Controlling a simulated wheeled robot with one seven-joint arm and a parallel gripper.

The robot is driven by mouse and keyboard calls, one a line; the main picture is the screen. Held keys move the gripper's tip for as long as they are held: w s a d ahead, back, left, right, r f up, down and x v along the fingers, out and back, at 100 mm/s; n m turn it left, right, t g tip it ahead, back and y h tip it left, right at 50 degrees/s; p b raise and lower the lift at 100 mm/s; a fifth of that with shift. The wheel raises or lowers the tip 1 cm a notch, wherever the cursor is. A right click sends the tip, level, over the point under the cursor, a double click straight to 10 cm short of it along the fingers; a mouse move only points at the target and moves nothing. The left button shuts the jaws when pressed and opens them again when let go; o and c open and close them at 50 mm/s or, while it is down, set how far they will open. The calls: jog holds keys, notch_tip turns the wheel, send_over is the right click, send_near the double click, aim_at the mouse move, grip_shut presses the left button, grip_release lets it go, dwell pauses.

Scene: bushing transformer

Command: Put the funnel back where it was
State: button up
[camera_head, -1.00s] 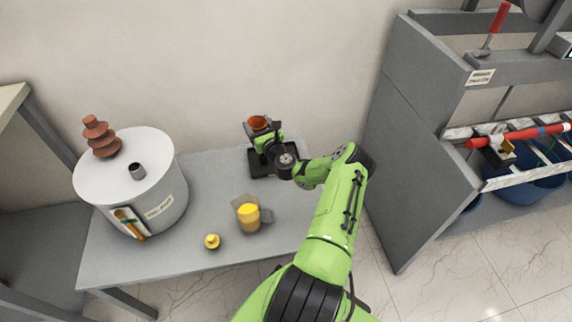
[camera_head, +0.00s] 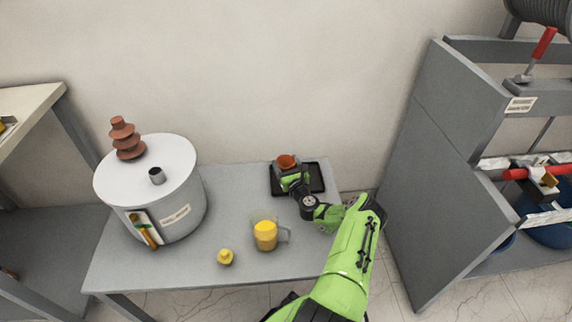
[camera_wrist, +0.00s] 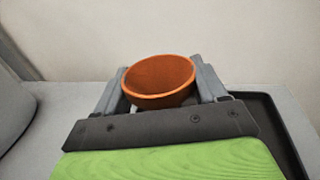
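The orange funnel (camera_head: 286,161) is at the end of my arm, over the black tray (camera_head: 313,192) at the back of the grey table. In the wrist view the funnel (camera_wrist: 160,80) shows its round open mouth between the two grey fingers of my gripper (camera_wrist: 160,85). The fingers sit against both sides of it, and it looks upright. My gripper also shows in the head view (camera_head: 288,171), low over the tray. The funnel's lower part is hidden, so I cannot tell whether it touches the tray.
A white transformer tank (camera_head: 178,203) with a brown bushing (camera_head: 125,138) stands on the left of the table. A jug of yellow liquid (camera_head: 265,236) and a small yellow-topped item (camera_head: 225,257) stand in front. A grey shelf unit (camera_head: 415,170) rises at right.

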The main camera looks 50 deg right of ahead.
jog(key=o, duration=0.4)
jog(key=shift+r, duration=0.1)
